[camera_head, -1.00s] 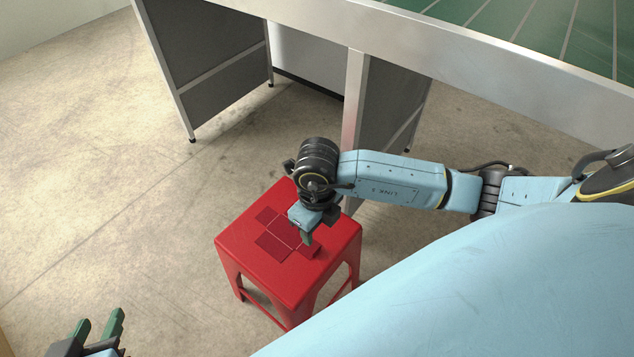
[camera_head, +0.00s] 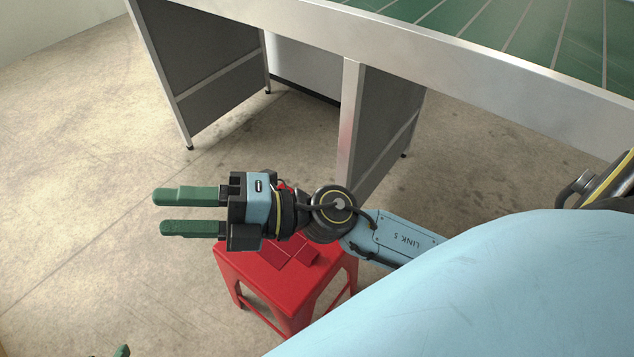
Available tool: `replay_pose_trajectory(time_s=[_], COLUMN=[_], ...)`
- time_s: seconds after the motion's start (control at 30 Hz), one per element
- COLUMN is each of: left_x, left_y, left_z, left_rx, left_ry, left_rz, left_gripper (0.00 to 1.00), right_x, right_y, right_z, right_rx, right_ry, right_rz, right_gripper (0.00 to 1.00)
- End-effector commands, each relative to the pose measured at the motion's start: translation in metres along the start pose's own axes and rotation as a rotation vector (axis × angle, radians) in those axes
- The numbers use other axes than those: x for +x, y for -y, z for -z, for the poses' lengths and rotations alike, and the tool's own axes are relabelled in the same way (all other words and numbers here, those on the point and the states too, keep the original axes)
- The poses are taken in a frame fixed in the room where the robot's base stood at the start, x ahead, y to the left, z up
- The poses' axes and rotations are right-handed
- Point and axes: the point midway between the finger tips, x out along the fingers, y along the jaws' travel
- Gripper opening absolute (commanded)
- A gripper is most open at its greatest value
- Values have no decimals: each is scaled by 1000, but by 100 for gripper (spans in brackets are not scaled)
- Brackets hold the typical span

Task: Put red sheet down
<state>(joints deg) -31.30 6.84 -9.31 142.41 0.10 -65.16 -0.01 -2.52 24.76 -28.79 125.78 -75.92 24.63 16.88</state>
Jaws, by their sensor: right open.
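The red sheet (camera_head: 277,255), a darker red flat cross-like piece, lies on top of the red stool (camera_head: 318,281). My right gripper and wrist hide part of it. My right gripper (camera_head: 190,211) is open and empty, its two green fingers pointing left, above and to the left of the stool and apart from the sheet. Only a green fingertip of my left gripper (camera_head: 122,351) shows at the bottom left edge, so its opening cannot be told.
A workbench with a green top (camera_head: 500,35) and a metal edge spans the upper right. Its grey side panel (camera_head: 205,75) and leg (camera_head: 351,125) stand behind the stool. The concrete floor (camera_head: 75,190) on the left is clear.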

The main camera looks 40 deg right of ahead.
Motion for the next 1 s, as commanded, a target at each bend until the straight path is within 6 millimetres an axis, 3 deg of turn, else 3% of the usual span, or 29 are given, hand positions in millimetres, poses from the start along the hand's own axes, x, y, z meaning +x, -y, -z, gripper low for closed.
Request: replay_pose_trajectory(time_s=[0.1,0.17,0.27,0.37,0.5,0.63,0.8,1.0], left_x=[0,0,0,0,0,0,0,0], left_y=[0,0,0,0,0,0,0,0], left_z=[0,0,0,0,0,0,0,0], left_rx=[0,0,0,0,0,0,0,0], left_ry=[0,0,0,0,-1,-1,-1,-1], left_rz=[0,0,0,0,0,-1,-1,-1], left_gripper=[36,36,36,36,36,36,36,36], right_x=[-21,-40,-80,-123,-173,-198,-210,-211], right_y=[-33,-38,-26,6,60,97,116,118], right_z=[-43,-67,-98,-112,-96,-64,-36,-33], right_rx=[226,350,569,805,1127,1352,1493,1510], right_ry=[307,470,739,996,1285,1438,1511,1519], right_rz=[-202,-272,-339,-342,-249,-124,-19,-4], right_gripper=[48,48,48,48,48,48,48,48])
